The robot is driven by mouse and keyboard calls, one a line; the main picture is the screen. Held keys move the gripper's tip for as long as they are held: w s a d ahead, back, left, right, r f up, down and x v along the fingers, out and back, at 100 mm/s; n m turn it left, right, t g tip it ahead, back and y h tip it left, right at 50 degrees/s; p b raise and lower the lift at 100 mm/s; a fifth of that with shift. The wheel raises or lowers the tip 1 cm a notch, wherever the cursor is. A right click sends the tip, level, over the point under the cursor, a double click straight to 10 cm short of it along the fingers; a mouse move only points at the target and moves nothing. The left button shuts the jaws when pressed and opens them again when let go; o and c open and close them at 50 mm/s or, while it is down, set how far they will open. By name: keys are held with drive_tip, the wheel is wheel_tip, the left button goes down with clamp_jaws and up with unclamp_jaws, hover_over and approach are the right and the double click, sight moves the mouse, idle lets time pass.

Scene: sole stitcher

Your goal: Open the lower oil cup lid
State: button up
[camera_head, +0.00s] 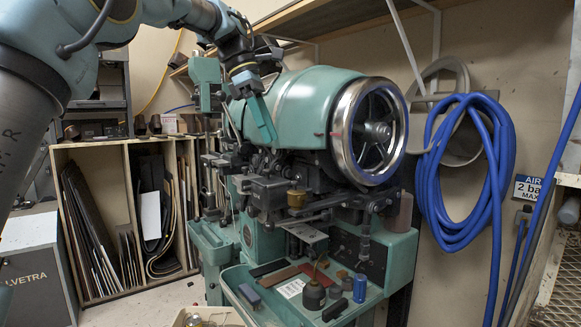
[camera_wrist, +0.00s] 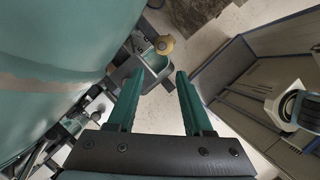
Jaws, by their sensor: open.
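My gripper (camera_head: 268,138) is in front of the left end of the green stitcher head (camera_head: 300,105), with its fingers pointing down. In the wrist view my gripper (camera_wrist: 160,74) is open, with nothing held between its two green fingers. A small brass round part (camera_head: 297,198) sits low on the mechanism, below and right of the gripper. A brass round part (camera_wrist: 164,45) also shows in the wrist view, beyond the fingertips and beside a grey-green, cup-like part. I cannot tell for sure which part is the lower oil cup lid or whether it is open.
A large chrome handwheel (camera_head: 370,132) stands right of the head. The green lower tray (camera_head: 240,290) holds bottles and small blocks. A wooden rack (camera_head: 105,160) with sheets stands left. A blue hose (camera_head: 500,180) hangs on the wall. The floor between rack and machine is clear.

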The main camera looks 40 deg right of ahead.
drive_tip(key=x, duration=0.7)
drive_tip(key=s+x, duration=0.1)
drive_tip(key=x, duration=0.2)
drive_tip(key=shift+d+r, duration=0.1)
drive_tip(key=shift+d, duration=0.2)
clamp_jaws()
